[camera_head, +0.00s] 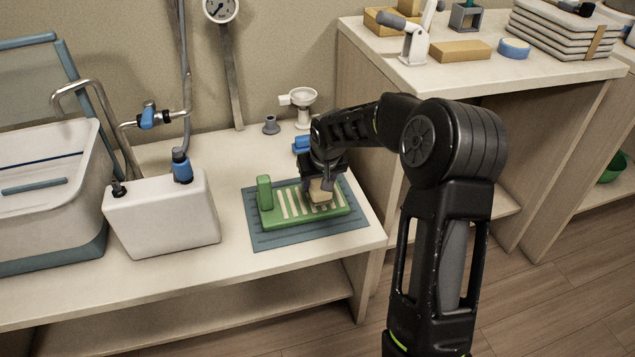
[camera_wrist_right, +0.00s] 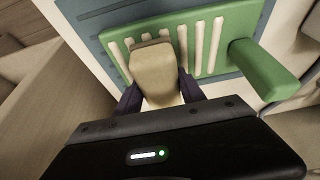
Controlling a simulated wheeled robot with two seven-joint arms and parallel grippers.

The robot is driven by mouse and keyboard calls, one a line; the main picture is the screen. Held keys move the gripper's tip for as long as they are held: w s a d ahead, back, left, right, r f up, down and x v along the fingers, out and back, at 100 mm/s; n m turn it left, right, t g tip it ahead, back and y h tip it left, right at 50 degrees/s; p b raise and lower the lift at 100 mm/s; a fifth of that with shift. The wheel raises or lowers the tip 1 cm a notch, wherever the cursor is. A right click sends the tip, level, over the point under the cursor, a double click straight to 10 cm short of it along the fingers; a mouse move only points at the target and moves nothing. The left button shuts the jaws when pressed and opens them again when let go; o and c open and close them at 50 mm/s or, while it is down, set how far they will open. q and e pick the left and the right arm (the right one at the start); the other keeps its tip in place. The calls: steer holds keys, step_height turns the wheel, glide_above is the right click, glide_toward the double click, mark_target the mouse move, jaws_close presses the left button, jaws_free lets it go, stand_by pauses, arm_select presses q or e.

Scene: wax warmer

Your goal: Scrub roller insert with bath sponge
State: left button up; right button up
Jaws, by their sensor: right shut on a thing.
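The roller insert is a green frame (camera_head: 273,217) with several cream bars, lying on a blue-grey ribbed mat (camera_head: 262,240). It has an upright green block at its left end in the head view. It also fills the top of the right wrist view (camera_wrist_right: 118,50), with the green block at right. My right gripper (camera_head: 319,187) is shut on a tan bath sponge (camera_head: 321,196), over the insert's right part. In the right wrist view the sponge (camera_wrist_right: 155,72) sits between the dark fingers and overlaps the bars. Whether it touches them is hard to tell. My left gripper is not in view.
A white tank (camera_head: 160,222) with a blue-capped hose stands left of the mat, beside a large white basin (camera_head: 45,190). A small white funnel stand (camera_head: 302,105) and a blue item (camera_head: 302,144) are behind. A higher shelf table (camera_head: 480,65) stands at right.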

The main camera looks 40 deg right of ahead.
mark_target(305, 196)
steer(key=shift+d, duration=0.1)
stand_by(0.3)
steer(key=shift+s+d+p, duration=0.25)
steer(key=shift+d+p, duration=0.05)
steer(key=shift+d, duration=0.55)
steer(key=shift+s+d+p, duration=0.25)
steer(key=shift+s+d, duration=0.05)
steer(key=shift+d, duration=0.6)
steer(key=shift+s+d+p, duration=0.25)
steer(key=shift+d+p, duration=0.05)
steer(key=shift+d, duration=0.55)
steer(key=shift+f+b, duration=0.9)
steer(key=shift+f, duration=0.3)
steer(key=shift+w+a+b, duration=0.1)
steer(key=shift+w+a, duration=0.15)
steer(key=shift+a, duration=0.4)
steer(key=shift+w+a+b, duration=0.15)
steer(key=shift+w+a, duration=0.05)
steer(key=shift+a, duration=0.5)
steer(key=shift+w+a+b, duration=0.1)
steer(key=shift+w+a, duration=0.15)
steer(key=shift+a, duration=0.4)
steer(key=shift+w+a+b, duration=0.15)
steer(key=shift+w+a, duration=0.1)
steer(key=shift+a, duration=0.4)
steer(key=shift+w+a+b, duration=0.2)
steer(key=shift+a, duration=0.5)
steer(key=shift+w+a+b, duration=0.15)
steer(key=shift+w+a, duration=0.1)
steer(key=shift+a, duration=0.4)
